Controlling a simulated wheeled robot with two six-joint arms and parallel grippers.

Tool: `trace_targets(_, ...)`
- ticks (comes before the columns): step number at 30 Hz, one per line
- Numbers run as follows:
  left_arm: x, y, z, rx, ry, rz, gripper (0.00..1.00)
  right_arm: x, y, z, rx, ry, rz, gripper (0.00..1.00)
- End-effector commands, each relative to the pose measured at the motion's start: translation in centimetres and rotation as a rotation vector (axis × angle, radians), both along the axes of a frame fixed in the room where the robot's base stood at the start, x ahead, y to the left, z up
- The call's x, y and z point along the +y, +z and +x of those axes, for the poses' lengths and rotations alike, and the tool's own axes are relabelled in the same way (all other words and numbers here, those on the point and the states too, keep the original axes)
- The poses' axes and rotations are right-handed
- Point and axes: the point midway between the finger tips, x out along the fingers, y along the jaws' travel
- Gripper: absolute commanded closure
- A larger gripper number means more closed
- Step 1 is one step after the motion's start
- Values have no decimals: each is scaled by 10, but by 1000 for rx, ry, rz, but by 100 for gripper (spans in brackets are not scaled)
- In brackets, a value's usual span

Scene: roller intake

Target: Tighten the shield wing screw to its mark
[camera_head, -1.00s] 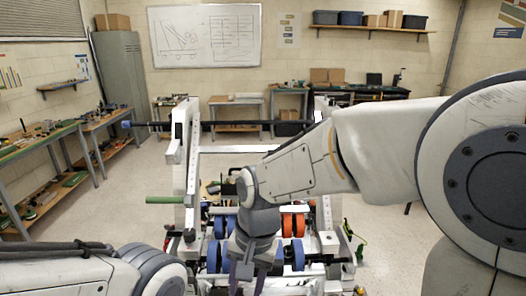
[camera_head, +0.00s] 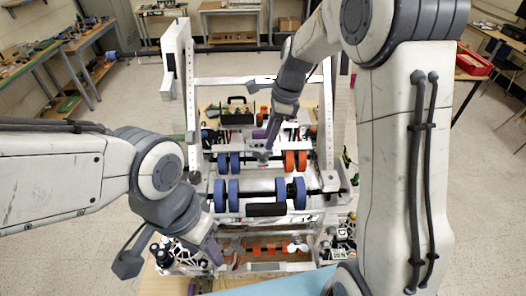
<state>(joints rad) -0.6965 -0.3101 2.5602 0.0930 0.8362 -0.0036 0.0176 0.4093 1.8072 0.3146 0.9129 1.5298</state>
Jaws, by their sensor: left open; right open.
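The roller intake machine (camera_head: 188,95) stands in front of me with a white frame. Blue rollers (camera_head: 233,195) and orange rollers (camera_head: 290,161) sit on its dark shafts. My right gripper (camera_head: 263,154) points down over the back roller row, between the blue and orange rollers; it is open, with nothing seen in it. My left gripper (camera_head: 213,252) is low at the machine's near left side, beside the front structure; it is open, and its fingertips are small and hard to make out. I cannot pick out the shield wing screw or its mark at this size.
A black tool tote (camera_head: 238,112) stands behind the rollers. A light blue surface (camera_head: 275,284) lies at the near edge. A bench with a red tray (camera_head: 474,62) is at the right, and benches (camera_head: 40,65) line the left. Open floor lies on both sides.

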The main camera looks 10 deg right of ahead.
Motion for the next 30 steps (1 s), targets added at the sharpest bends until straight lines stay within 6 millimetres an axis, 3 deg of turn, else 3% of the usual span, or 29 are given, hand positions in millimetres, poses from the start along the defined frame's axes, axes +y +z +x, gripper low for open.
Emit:
trace_targets(1,0,-11,0,0,0,0,50,2,-10,0,-1,1,0,55)
trace_targets(16,0,-60,0,0,-5,0,50,14,-58,1,-2,4,0,55)
trace_targets(18,0,-52,0,0,-5,0,50,14,-50,1,-3,2,0,55)
trace_targets(30,0,-47,0,0,-5,0,50,14,-51,1,-1,3,0,55)
